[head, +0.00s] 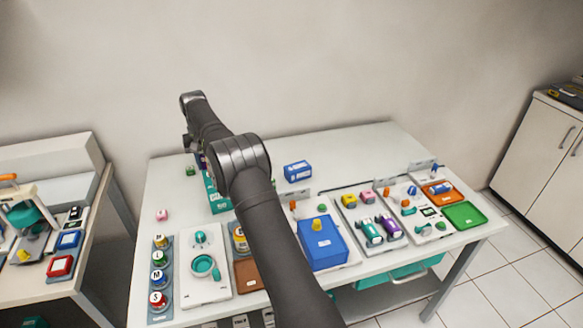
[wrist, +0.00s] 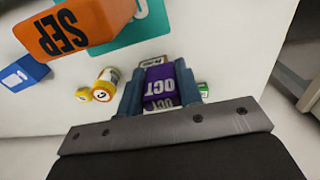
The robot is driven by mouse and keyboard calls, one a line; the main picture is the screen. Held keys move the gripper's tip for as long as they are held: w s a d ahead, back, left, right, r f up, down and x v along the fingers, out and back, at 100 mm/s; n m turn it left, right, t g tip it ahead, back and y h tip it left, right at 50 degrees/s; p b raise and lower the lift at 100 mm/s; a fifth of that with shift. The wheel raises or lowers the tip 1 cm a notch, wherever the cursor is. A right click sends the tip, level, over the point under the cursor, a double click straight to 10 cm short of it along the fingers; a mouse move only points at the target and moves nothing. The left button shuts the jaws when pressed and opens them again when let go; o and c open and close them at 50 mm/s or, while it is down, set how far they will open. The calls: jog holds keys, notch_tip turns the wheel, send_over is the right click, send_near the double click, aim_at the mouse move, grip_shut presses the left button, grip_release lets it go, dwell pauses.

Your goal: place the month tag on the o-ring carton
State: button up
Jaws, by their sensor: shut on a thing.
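In the wrist view my gripper (wrist: 160,84) is shut on a purple month tag (wrist: 158,82) marked OCT. The tag sits between the two blue-grey fingers, above the white table. An orange block marked SEP (wrist: 72,30) is at the upper left, overlapping a teal carton (wrist: 134,28); I cannot tell if they touch. The teal carton (head: 216,197) shows partly behind my arm in the head view. A blue carton (head: 297,171) stands right of my arm. I cannot read which carton is the o-ring one. My arm mostly hides the gripper in the head view.
A yellow-and-white jar (wrist: 105,84) lies left of the gripper in the wrist view. In the head view, labelled jars (head: 158,278), a white plate with a teal ring (head: 205,290), a blue box (head: 322,240) and a green tray (head: 465,215) fill the front. The back right is clear.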

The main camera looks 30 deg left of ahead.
jog(key=w+d+r, duration=0.2)
jog(key=w+d, duration=0.6)
jog(key=d, duration=0.3)
jog(key=w+d+r+m, duration=0.1)
jog(key=w+d, duration=0.6)
jog(key=d, duration=0.4)
jog(key=w+d+r, duration=0.2)
jog(key=w+d, duration=0.6)
jog(key=d, duration=0.4)
send_over(298, 167)
notch_tip(298, 167, down, 7)
jog(key=shift+s+d+f, duration=0.1)
jog(key=shift+f, duration=1.95)
jog(key=o, duration=0.5)
jog(key=shift+f, duration=0.2)
jog(key=o, duration=0.5)
jog(key=shift+c, duration=0.2)
jog(key=shift+r, duration=0.15)
